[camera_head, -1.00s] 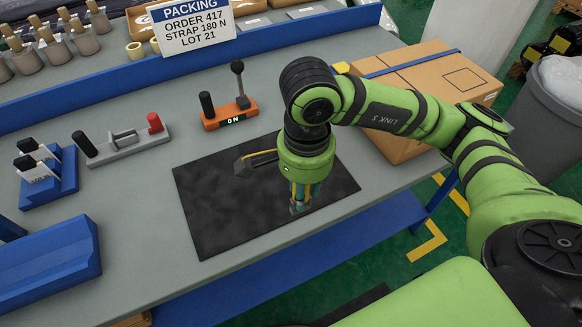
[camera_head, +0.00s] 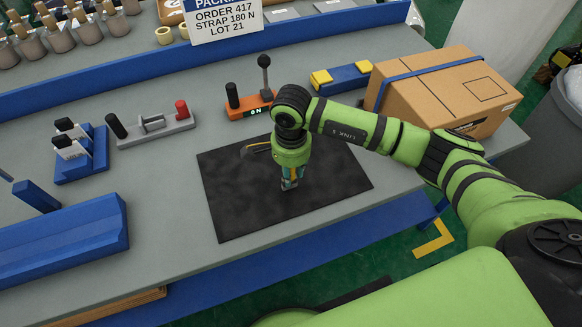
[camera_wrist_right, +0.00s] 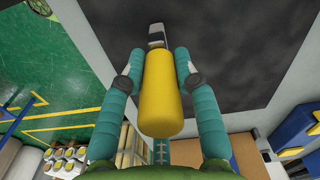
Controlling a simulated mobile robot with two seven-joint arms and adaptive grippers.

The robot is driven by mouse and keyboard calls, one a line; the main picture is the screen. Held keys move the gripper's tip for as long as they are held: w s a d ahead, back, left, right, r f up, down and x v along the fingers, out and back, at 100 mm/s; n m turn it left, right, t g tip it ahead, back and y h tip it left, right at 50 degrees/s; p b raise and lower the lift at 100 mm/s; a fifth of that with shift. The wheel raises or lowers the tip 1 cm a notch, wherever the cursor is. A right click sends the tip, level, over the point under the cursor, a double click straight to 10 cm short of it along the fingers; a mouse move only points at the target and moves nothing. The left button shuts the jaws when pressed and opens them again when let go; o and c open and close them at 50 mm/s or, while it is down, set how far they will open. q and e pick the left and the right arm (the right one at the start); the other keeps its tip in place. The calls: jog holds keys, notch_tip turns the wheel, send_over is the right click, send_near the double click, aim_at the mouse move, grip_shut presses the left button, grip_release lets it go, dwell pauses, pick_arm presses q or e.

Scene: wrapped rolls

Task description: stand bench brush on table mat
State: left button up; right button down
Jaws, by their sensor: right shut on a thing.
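The bench brush (camera_wrist_right: 161,95) shows a yellow handle in the right wrist view, with a pale grey end (camera_wrist_right: 156,36) towards the mat. My right gripper (camera_head: 289,183) is shut on the handle, one teal finger on each side. In the head view it points down over the dark table mat (camera_head: 240,210), near the mat's middle. The fingers mostly hide the brush there, and I cannot tell whether its lower end touches the mat. My left gripper is not in view.
An orange-based device (camera_head: 249,106) stands behind the mat, beside a blue block with yellow ends (camera_head: 341,77). A strapped carton (camera_head: 440,92) is at the right. A grey holder (camera_head: 152,127) and blue racks stand left. The mat is otherwise clear.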

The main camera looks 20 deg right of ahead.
jog(key=shift+f, duration=0.2)
jog(key=shift+f, duration=0.1)
jog(key=shift+f+b, duration=0.1)
jog(key=shift+b, duration=0.2)
jog(key=c, duration=0.9)
grip_release()
